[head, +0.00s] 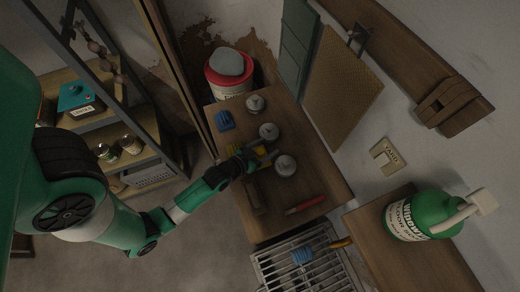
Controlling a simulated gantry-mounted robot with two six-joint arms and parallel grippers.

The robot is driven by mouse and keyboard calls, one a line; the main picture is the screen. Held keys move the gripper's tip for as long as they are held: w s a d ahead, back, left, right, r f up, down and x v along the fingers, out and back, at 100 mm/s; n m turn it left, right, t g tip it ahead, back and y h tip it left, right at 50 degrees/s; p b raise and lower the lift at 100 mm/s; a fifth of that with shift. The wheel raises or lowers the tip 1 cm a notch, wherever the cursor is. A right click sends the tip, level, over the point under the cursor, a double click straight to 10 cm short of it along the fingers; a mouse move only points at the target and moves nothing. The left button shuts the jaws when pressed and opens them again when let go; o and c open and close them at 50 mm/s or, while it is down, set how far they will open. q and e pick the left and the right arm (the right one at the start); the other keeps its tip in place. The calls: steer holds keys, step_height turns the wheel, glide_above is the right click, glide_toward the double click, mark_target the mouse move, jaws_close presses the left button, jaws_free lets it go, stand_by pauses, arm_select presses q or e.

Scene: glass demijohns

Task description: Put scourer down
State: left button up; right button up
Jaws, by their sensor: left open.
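My left gripper (262,156) reaches in from the left over the small wooden table (231,190). Its jaws are open. A small yellow piece (259,150) shows at the fingers; whether it is the scourer or part of the gripper, I cannot tell. Another yellow patch (234,147) shows on the table beside the wrist, partly hidden. A blue ribbed block (225,120), possibly a scourer, lies on the table above the gripper, apart from it. My right gripper is out of view.
Three metal-topped jars, (256,104), (269,131) and (285,165), stand close to the gripper. A red-handled tool (305,204) lies near the table's lower edge. A metal grate (275,264) holds a blue brush head (302,256). A green bottle (435,212) stands right.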

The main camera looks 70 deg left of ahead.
arm_select(q)
jaws_close()
steer(key=shift+r, duration=0.1)
stand_by(0.3)
step_height(320, 180, up, 4)
steer(key=shift+s+d+f+p, duration=0.1)
steer(key=shift+s+p, duration=0.05)
steer(key=shift+p, duration=0.85)
steer(key=s+d+r, duration=0.9)
steer(key=s, duration=0.1)
steer(key=shift+b, duration=0.45)
